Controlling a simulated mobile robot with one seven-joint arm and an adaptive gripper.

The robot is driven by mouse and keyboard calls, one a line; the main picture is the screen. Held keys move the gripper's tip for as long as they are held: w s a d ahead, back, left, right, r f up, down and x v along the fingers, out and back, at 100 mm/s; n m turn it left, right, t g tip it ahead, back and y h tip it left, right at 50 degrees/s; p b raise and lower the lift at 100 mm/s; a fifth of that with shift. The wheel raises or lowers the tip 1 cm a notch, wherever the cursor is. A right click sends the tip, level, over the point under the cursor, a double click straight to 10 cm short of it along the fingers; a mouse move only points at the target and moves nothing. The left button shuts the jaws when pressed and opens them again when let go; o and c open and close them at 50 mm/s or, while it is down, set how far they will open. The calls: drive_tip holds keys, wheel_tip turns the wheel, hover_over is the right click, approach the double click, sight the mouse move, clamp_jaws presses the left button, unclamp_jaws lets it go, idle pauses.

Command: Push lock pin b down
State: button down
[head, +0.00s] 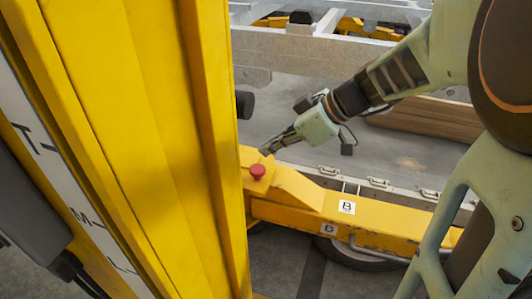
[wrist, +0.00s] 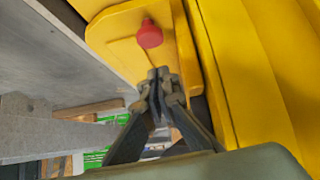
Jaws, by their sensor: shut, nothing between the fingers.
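Lock pin b is a red round knob (head: 257,171) on top of the yellow trailer beam (head: 385,228), which carries two white labels marked B. The knob stands up from the yellow surface. In the wrist view the red knob (wrist: 150,34) sits just beyond my fingertips. My gripper (head: 264,152) is shut and empty, near the knob on its far side in the head view. The wrist view shows its fingertips (wrist: 159,78) together, with a visible gap in the picture between them and the knob. I cannot tell the fingertips' exact height over the knob.
A tall yellow post (head: 150,130) stands close to the left of the knob in the head view. A grey deck (head: 300,105) lies behind the beam, with stacked wooden boards (head: 425,118) on it. A wheel shows under the beam.

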drive_tip(key=v, duration=0.7)
drive_tip(key=shift+r, duration=0.25)
drive_tip(key=shift+d, duration=0.1)
